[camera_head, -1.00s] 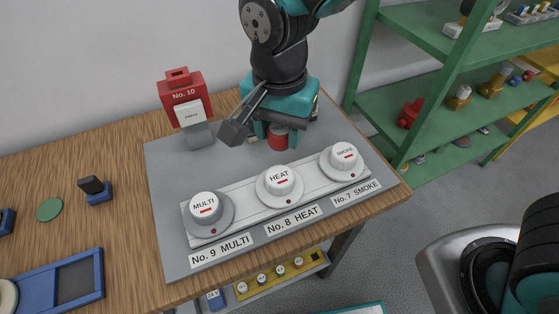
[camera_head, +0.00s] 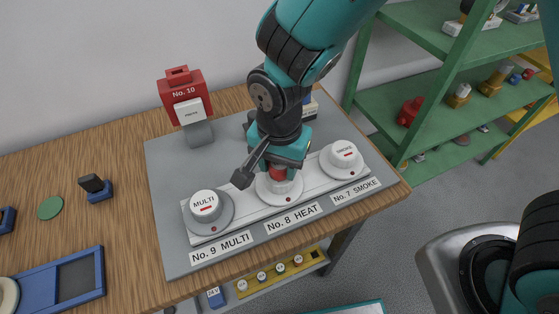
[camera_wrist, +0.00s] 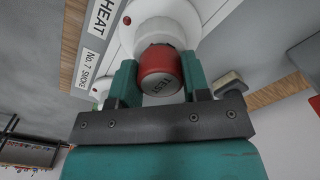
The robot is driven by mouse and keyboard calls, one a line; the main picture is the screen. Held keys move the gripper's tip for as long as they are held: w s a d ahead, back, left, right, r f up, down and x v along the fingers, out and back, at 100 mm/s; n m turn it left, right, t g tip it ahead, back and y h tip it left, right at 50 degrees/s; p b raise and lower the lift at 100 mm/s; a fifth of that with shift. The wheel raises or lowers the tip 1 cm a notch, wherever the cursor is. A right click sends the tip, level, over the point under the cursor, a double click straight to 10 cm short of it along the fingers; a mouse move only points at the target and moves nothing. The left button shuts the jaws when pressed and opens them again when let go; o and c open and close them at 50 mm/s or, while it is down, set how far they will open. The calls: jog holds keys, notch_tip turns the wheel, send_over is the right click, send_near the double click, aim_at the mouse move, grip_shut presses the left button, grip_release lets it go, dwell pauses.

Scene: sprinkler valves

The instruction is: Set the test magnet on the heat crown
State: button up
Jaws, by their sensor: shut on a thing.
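In the head view my gripper (camera_head: 276,168) is over the heat crown (camera_head: 279,187), with a bit of the red magnet (camera_head: 278,174) showing between.
The MULTI crown (camera_head: 206,206) stands left of the heat crown and the SMOKE crown (camera_head: 342,156) right, on the same pale strip. A red No. 10 unit (camera_head: 186,96) stands behind on the grey mat (camera_head: 165,170). A green shelf (camera_head: 450,105) is at the right.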

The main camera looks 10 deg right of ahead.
jog(key=o, duration=1)
jog(key=shift+c, duration=0.2)
jog(key=shift+r, duration=0.1)
notch_tip(320, 180, up, 12)
jog(key=s+d+r+n+y, duration=0.4)
jog(key=s+d+r+n, duration=0.2)
jog(key=s+d+n, duration=0.3)
jog(key=s+n, duration=0.1)
jog(key=n, duration=0.3)
jog(key=shift+s+d, duration=0.15)
jog(key=shift+d, duration=0.25)
